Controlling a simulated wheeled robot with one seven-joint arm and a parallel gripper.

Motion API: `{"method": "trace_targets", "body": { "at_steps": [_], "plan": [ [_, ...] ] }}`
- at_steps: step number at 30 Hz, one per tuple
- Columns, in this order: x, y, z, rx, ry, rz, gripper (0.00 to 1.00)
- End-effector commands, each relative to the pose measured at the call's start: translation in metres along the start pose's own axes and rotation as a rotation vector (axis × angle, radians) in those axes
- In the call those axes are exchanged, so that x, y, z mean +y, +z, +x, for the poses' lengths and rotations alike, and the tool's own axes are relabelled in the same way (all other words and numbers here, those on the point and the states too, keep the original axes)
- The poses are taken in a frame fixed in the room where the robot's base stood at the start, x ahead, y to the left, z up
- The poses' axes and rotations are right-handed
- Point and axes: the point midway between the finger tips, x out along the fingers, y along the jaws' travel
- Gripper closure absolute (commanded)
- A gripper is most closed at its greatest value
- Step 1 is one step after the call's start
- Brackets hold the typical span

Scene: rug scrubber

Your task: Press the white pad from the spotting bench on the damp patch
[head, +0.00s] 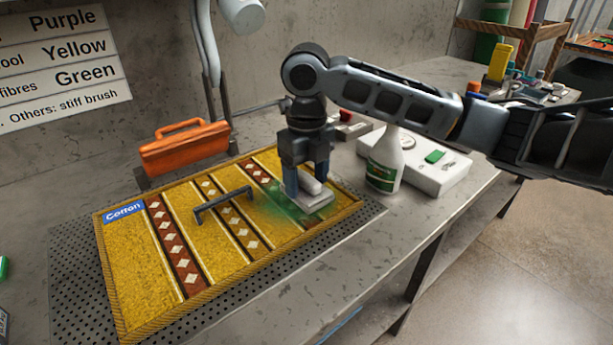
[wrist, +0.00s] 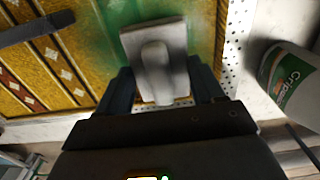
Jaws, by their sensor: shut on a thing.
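My gripper (head: 305,190) is shut on the white pad (head: 315,202) by its raised grip. The pad is held flat at the right part of the yellow patterned rug (head: 130,270), over or on the edge of a green-tinted damp patch (head: 284,206). In the wrist view the pad (wrist: 153,45) sits between my fingers (wrist: 160,92), with the green patch (wrist: 113,25) showing beside it. Whether the pad touches the rug is hard to tell. The part of the rug under the pad is hidden.
A blue "Cotton" label (head: 124,211) and a dark bar handle (head: 222,200) lie on the rug. An orange toolbox-like item (head: 185,150) stands behind. A white bottle (head: 385,162) and a white box (head: 430,172) with a green button stand close at right. A sign hangs on the wall (head: 60,65).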

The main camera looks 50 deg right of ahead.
Motion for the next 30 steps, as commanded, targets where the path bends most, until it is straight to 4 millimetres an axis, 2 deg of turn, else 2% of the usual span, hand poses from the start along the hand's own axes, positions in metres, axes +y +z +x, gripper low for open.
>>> {"method": "trace_targets", "body": {
  "at_steps": [30],
  "plan": [
    [0.0,0.0,0.011,0.0,0.0,0.0,0.59]
  ]
}}
